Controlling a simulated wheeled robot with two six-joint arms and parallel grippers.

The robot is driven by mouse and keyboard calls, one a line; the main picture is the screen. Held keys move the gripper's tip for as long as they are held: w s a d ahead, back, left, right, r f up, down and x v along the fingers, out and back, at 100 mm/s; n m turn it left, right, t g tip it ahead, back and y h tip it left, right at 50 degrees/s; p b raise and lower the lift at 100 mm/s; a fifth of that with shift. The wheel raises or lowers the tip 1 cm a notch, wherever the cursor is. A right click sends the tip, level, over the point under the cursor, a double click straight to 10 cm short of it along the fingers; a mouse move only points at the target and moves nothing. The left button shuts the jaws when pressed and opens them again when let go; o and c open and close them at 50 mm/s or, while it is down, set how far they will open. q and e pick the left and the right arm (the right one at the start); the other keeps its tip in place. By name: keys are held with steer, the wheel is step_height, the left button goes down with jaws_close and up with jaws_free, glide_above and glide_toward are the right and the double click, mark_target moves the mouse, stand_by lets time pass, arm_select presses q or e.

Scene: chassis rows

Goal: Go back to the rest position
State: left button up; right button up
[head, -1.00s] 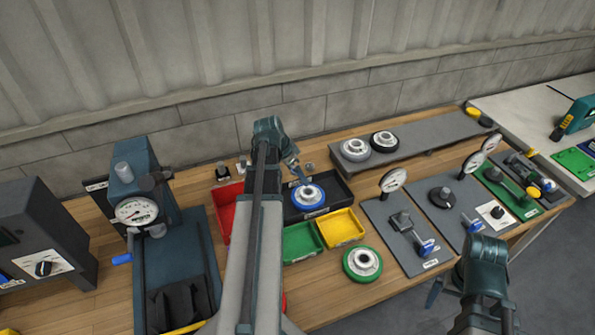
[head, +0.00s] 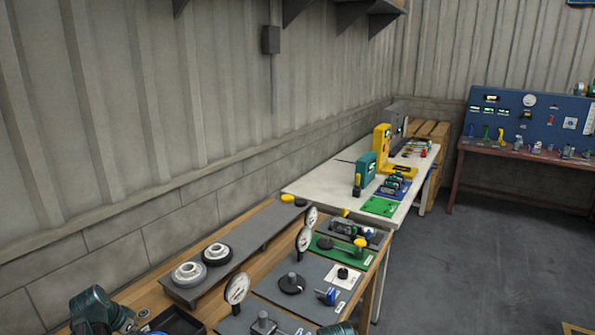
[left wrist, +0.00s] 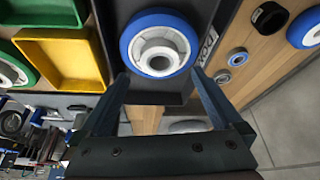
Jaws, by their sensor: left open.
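My left gripper (left wrist: 158,82) is open and empty in the left wrist view, its two fingers spread apart. Past the fingertips, a wheel with a blue rim and pale hub (left wrist: 158,45) lies in a black tray (left wrist: 150,98); the fingers do not hold it. In the head view only the teal wrist part of my left arm shows at the bottom left corner; its fingertips are not clear there. A small teal bit of my right arm shows at the bottom edge, and the right gripper's fingers are out of the picture.
A yellow bin (left wrist: 60,58) and a green bin (left wrist: 20,50) adjoin the tray. A grey raised shelf (head: 240,252) carries two round parts. Dial gauges (head: 237,288) stand on plates to its right. A white table (head: 330,180) and blue panel (head: 535,120) are farther off; open floor (head: 460,260) lies right.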

arm_select(q)
steer(key=b+x, duration=0.3)
steer(key=x, duration=0.1)
steer(key=shift+f, duration=0.15)
steer(key=p+v, duration=1.2)
steer(key=v, duration=0.1)
steer(key=b+x, duration=1.2)
steer(key=x, duration=0.1)
steer(key=shift+w+f, duration=0.1)
steer(key=shift+f, duration=0.15)
steer(key=w+d+r+p, duration=0.1)
steer(key=d+r+p, duration=0.2)
steer(key=r+p, duration=0.8)
steer(key=shift+d+r+p, duration=0.35)
steer(key=shift+r+p, duration=0.05)
steer(key=shift+r, duration=0.25)
